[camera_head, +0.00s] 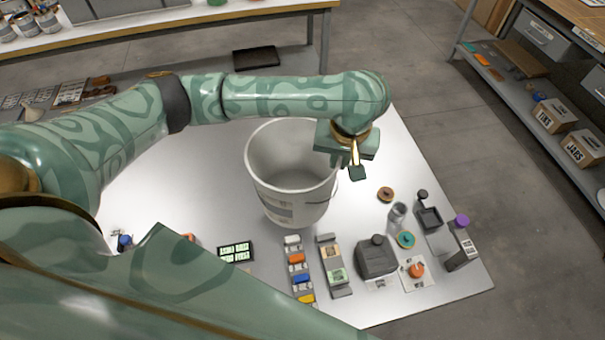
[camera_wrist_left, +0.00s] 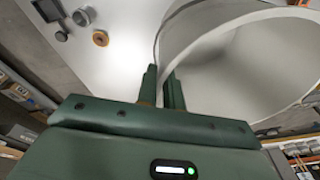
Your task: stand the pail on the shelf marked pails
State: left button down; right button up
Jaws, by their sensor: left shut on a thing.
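The white pail (camera_head: 290,203) is upright and open at the top, over the middle of the white table. A grey printed label shows on its near side. My left gripper (camera_head: 350,168) is at the pail's right rim and shut on it. The left wrist view shows the fingers (camera_wrist_left: 163,90) on either side of the wall of the pail (camera_wrist_left: 245,65). I cannot tell whether the pail's base touches the table. The shelf marked pails is not legible in either view. My right gripper is not in view.
The white table (camera_head: 150,195) holds a row of coloured pieces (camera_head: 297,265), a dark grey canister (camera_head: 377,258) and a bottle with a purple cap (camera_head: 461,240) along its near right side. A shelf unit with boxes (camera_head: 555,115) stands at right, and a bench (camera_head: 170,20) at the back. Grey floor lies between.

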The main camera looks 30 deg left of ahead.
pick_arm(q)
jog(key=a+f+b, duration=0.2)
jog(key=f, duration=0.1)
jog(key=a+f+b, duration=0.3)
jog(key=f, duration=0.1)
jog(key=s+a+f+b, duration=0.1)
jog(key=a+f+b, duration=0.1)
jog(key=f, duration=0.1)
jog(key=shift+a+f, duration=0.15)
jog(key=shift+a, duration=0.05)
jog(key=shift+w, duration=0.1)
jog(key=c, duration=1.5)
grip_release()
jog(key=shift+c, duration=0.2)
